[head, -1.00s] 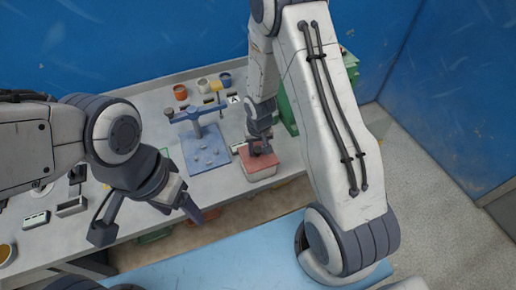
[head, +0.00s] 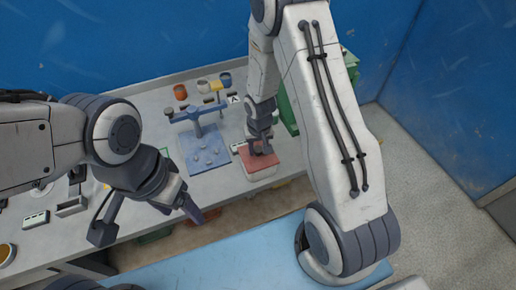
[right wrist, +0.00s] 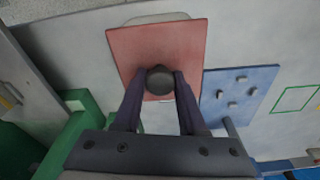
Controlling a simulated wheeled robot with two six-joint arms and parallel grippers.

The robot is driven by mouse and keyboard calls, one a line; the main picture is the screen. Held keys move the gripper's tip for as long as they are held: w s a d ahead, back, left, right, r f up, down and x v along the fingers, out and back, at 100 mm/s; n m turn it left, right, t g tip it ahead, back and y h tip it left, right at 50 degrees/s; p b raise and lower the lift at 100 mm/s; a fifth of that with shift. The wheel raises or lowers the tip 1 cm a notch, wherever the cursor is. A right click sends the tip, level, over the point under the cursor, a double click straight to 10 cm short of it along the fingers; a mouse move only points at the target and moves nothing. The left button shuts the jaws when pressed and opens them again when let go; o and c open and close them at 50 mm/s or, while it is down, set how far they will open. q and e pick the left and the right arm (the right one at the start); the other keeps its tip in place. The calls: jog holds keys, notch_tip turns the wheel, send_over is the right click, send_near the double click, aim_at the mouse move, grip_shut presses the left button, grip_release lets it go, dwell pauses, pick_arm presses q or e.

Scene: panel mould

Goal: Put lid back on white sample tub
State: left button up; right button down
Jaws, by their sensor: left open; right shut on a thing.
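The red lid (head: 253,164) lies over the white tub (head: 262,176) near the front edge of the bench in the head view. In the right wrist view the lid (right wrist: 150,50) is a flat red square with a dark round knob (right wrist: 159,80). A pale rounded rim of the tub (right wrist: 158,18) shows past the lid's far edge. Whether the lid sits fully level on the tub cannot be told. My right gripper (right wrist: 158,90) is shut on the lid's knob. My left gripper (head: 150,224) is open and empty, in front of the bench at left.
A blue pegged plate with a stand (head: 205,158) is left of the tub. Orange (head: 180,92), white (head: 203,86) and blue (head: 225,79) cups stand at the back. A green thing (head: 288,112) is right of my right gripper. Small boxes (head: 70,207) lie at left.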

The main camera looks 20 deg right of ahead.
jog(key=shift+f+b, duration=0.2)
jog(key=shift+b, duration=0.2)
dwell(1.1)
dwell(0.3)
grip_release()
jog(key=shift+r, duration=0.15)
jog(key=shift+r+p, duration=3)
jog(key=shift+r, duration=0.45)
grip_shut()
